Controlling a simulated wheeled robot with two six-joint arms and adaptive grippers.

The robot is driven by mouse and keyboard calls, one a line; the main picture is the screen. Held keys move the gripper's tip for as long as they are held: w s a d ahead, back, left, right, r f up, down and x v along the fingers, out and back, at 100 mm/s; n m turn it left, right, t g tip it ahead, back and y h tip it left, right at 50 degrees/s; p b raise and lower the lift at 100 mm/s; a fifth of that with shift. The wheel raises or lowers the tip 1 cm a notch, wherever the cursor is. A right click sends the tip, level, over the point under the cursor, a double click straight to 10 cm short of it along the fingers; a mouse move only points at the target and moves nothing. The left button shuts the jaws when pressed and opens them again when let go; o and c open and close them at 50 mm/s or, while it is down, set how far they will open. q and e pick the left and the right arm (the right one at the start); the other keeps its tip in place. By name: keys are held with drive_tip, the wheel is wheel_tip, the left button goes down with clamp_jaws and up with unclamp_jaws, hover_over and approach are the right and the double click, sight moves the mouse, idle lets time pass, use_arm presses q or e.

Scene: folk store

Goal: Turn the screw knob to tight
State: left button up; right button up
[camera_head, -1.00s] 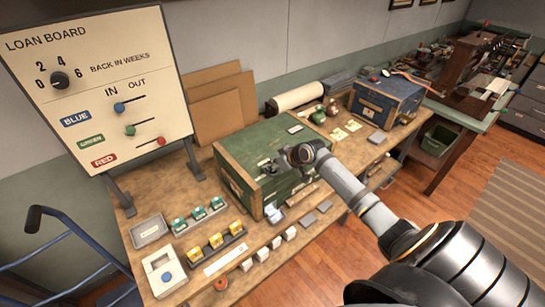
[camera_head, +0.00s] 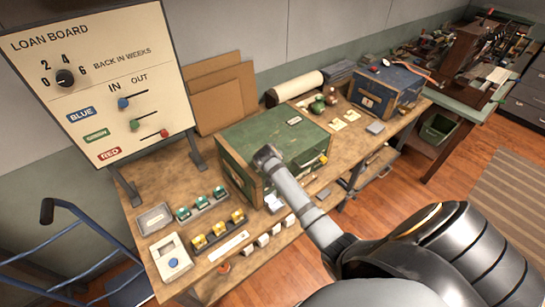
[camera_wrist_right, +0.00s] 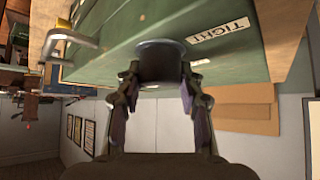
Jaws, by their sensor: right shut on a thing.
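The screw knob (camera_wrist_right: 160,60) is a dark, round piece on the face of the green chest (camera_head: 280,138). In the right wrist view the two fingers of my right gripper (camera_wrist_right: 160,80) sit on either side of it and are closed on it. A white label reading TIGHT (camera_wrist_right: 220,29) is on the green face beside the knob. In the head view my right wrist covers the chest's near left part and hides the knob and the fingers. My left gripper is in neither view.
The chest stands on a wooden workbench (camera_head: 165,205). In front lie green and yellow pieces in racks and a small grey tray (camera_head: 154,219). The loan board (camera_head: 95,85) stands at the left. A blue case (camera_head: 385,90) stands at the right.

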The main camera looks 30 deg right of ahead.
drive_tip(key=shift+a+f+m+g+h+b, duration=0.1)
drive_tip(key=shift+f+m+g+h+b, duration=0.2)
drive_tip(key=shift+m+g+h+b, duration=0.5)
drive_tip(key=m+g+b, duration=0.2)
drive_tip(key=m+b, duration=0.2)
drive_tip(key=b, duration=0.1)
drive_tip(key=m+g+h+b, duration=0.1)
drive_tip(key=m+g+b, duration=0.2)
drive_tip(key=m+b, duration=0.1)
drive_tip(key=m+g+b, duration=0.3)
drive_tip(key=m+b, duration=0.1)
drive_tip(key=b, duration=0.3)
drive_tip(key=shift+f, duration=0.25)
drive_tip(key=shift+r+m+g, duration=0.3)
drive_tip(key=shift+r+m, duration=0.05)
drive_tip(key=shift+m, duration=0.05)
drive_tip(key=shift+r+m, duration=0.2)
drive_tip(key=shift+m, duration=0.1)
drive_tip(key=shift+f+m+g+b, duration=0.2)
drive_tip(key=shift+m+g+b, duration=0.15)
drive_tip(key=shift+m+g, duration=0.25)
drive_tip(key=shift+r+m+g+y+b, duration=0.1)
drive_tip(key=shift+m+g+y+b, duration=0.35)
drive_tip(key=shift+b, duration=0.55)
